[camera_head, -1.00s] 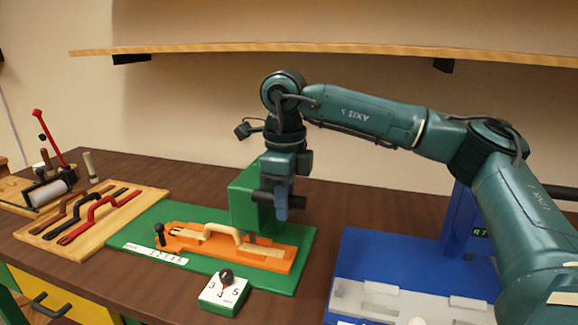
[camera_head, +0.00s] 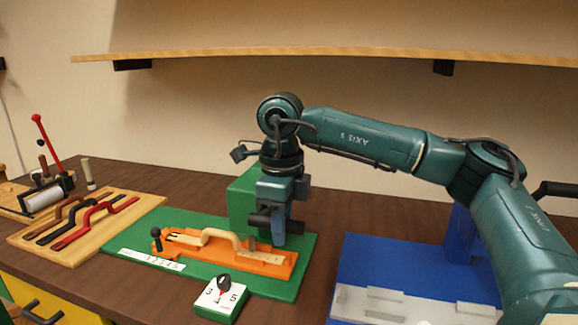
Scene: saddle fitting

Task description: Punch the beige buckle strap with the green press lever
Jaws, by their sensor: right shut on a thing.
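The beige buckle strap (camera_head: 221,234) lies in an orange fixture (camera_head: 283,269) on the green base (camera_head: 308,250). Its raised loop stands up in the middle, and its flat right part runs under the press. The green press (camera_head: 243,192) stands behind the strap, partly hidden by my arm. My right gripper (camera_head: 280,239) is in front of the press, pointing down, shut on the dark grip of the green press lever (camera_head: 258,221). The grip is low over the strap's right part. The fingers hide the punching point. My left gripper is out of view.
A dial block (camera_head: 222,297) stands in front, next to a numbered scale (camera_head: 152,260). A wooden board (camera_head: 85,227) at left holds brown, black and red straps. A blue station (camera_head: 375,262) with a grey fixture is at right. A shelf (camera_head: 300,52) runs above.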

